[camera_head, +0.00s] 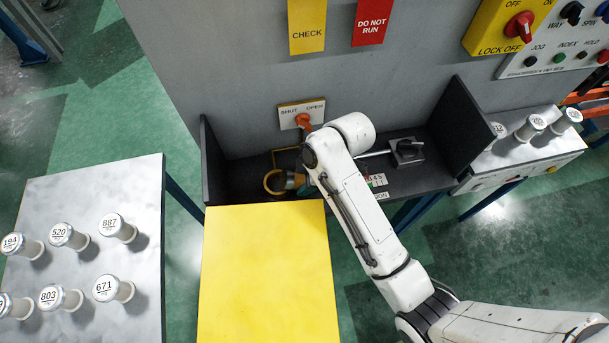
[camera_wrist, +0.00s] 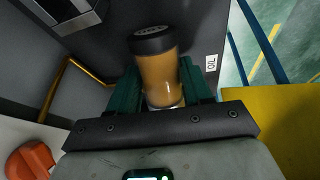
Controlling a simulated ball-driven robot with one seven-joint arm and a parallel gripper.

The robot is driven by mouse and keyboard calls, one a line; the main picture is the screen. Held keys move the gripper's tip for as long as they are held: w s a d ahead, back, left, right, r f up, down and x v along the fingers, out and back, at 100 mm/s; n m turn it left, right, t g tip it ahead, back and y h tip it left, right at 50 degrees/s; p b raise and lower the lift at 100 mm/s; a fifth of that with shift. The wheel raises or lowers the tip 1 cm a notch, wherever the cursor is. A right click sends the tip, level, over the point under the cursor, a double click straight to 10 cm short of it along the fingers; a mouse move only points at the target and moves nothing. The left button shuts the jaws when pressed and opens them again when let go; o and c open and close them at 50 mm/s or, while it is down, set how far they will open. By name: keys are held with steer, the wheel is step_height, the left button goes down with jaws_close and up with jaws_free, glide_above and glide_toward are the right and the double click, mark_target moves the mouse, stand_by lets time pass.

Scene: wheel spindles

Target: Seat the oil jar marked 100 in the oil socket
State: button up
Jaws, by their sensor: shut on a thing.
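My gripper (camera_wrist: 162,88) is shut on an amber jar (camera_wrist: 158,70), its green fingers on either side. A black band or collar (camera_wrist: 152,40) is at the jar's far end; I cannot tell whether it is part of the jar or the socket. No number on the jar is readable. A white label reading OIL (camera_wrist: 211,62) is to the right of the jar in the wrist view. In the head view my arm reaches into the dark tray (camera_head: 232,176) below the grey machine face and hides most of the jar and gripper.
An orange lever (camera_head: 302,119) is on a SHUT/OPEN plate close to my arm. A yellow panel (camera_head: 265,270) lies in front of the tray. Left, a metal table (camera_head: 60,200) holds several numbered jars. Right, a bench (camera_head: 515,160) holds more jars. Yellow pipe (camera_wrist: 95,73) runs beside the gripper.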

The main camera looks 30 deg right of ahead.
steer(key=shift+f, duration=0.2)
steer(key=o, duration=1.2)
steer(key=shift+f+b, duration=0.15)
steer(key=shift+b, duration=0.4)
steer(key=v, duration=1.1)
steer(key=shift+a, duration=0.1)
